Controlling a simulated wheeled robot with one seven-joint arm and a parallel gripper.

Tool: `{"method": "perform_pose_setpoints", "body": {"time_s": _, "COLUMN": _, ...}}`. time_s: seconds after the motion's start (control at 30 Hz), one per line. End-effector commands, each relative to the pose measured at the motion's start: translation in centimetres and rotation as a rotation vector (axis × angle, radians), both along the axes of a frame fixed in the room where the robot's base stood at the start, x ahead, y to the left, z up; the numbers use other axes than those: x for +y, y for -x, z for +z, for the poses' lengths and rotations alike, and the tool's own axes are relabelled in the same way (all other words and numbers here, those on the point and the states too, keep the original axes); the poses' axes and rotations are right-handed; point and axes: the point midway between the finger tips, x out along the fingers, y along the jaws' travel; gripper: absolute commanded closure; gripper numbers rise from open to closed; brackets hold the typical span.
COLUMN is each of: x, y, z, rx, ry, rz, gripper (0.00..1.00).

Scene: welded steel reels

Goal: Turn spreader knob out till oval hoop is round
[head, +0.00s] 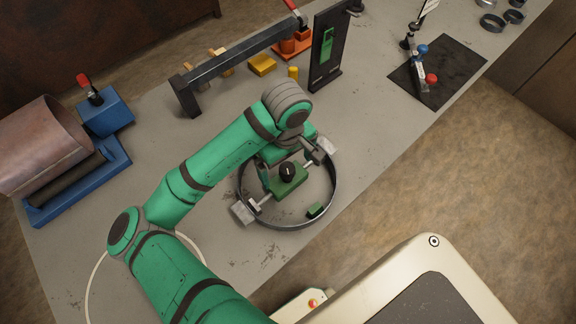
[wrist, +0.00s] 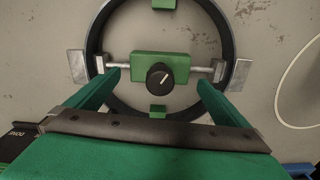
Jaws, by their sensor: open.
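The dark steel hoop (head: 334,197) lies on the grey bench under my arm. A green spreader block (wrist: 138,66) sits across its middle, with silver rods reaching out to pale end plates (wrist: 76,68) at the left and right. The black spreader knob (wrist: 160,77) stands on the block, its white pointer line slanting to the upper right; it also shows in the head view (head: 287,172). My gripper (wrist: 158,84) is open, its two green fingers apart on either side of the knob, touching nothing that I can see. The near part of the hoop is hidden by my gripper.
Small green pads (wrist: 157,110) sit at the hoop's near and far sides. On the bench (head: 150,160) are a blue cradle (head: 80,185) with a rolled sheet, a dark bar frame (head: 235,65), an upright black plate (head: 328,50) and a black mat (head: 450,75). Bench to the hoop's left is clear.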

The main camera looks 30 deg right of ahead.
Motion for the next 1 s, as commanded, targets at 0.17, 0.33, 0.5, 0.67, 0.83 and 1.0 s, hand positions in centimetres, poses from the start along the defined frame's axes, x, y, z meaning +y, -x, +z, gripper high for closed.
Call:
{"method": "perform_pose_setpoints", "body": {"time_s": 0.17, "x": 0.0, "y": -0.1, "z": 1.2, "rx": -0.003, "ry": 0.000, "rz": -0.001, "gripper": 0.00}}
{"method": "perform_pose_setpoints", "body": {"time_s": 0.33, "x": 0.0, "y": -0.1, "z": 2.6, "rx": -0.003, "ry": -0.001, "rz": -0.001, "gripper": 0.00}}
{"method": "perform_pose_setpoints", "body": {"time_s": 0.5, "x": 0.0, "y": -0.1, "z": 4.1, "rx": -0.003, "ry": 0.000, "rz": -0.002, "gripper": 0.00}}
{"method": "perform_pose_setpoints", "body": {"time_s": 0.67, "x": 0.0, "y": -0.1, "z": 5.5, "rx": -0.003, "ry": 0.000, "rz": -0.001, "gripper": 0.00}}
{"method": "perform_pose_setpoints", "body": {"time_s": 0.83, "x": 0.0, "y": -0.1, "z": 6.6, "rx": -0.002, "ry": 0.000, "rz": -0.001, "gripper": 0.00}}
{"method": "perform_pose_setpoints", "body": {"time_s": 1.0, "x": 0.0, "y": 0.0, "z": 7.0, "rx": 0.000, "ry": 0.000, "rz": -0.001, "gripper": 0.00}}
